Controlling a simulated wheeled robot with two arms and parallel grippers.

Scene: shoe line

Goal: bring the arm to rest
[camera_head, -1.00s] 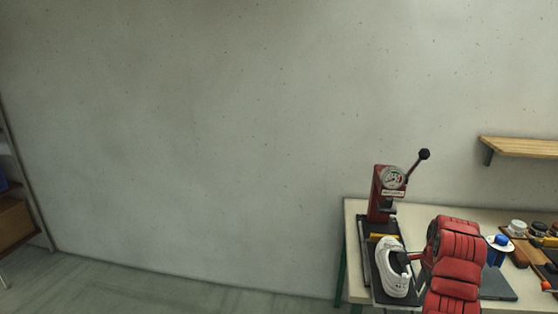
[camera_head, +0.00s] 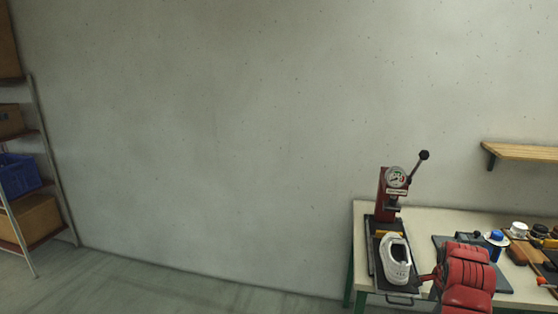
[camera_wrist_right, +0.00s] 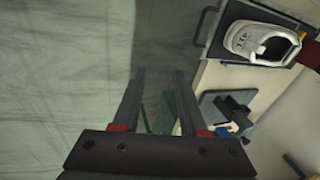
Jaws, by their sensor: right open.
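My right arm (camera_head: 466,275) shows red at the lower right of the head view, in front of the table; its fingertips cannot be made out there. In the right wrist view my right gripper (camera_wrist_right: 158,75) is open, with nothing between its two dark fingers, and the floor lies behind them. A white shoe (camera_head: 394,258) sits on the dark tray of the red press (camera_head: 386,190). The shoe also shows in the right wrist view (camera_wrist_right: 240,38), apart from the fingers. My left gripper is not in view.
A wooden wall shelf (camera_head: 525,151) hangs above. A rack (camera_head: 45,150) with boxes stands at the far left. The floor between is clear.

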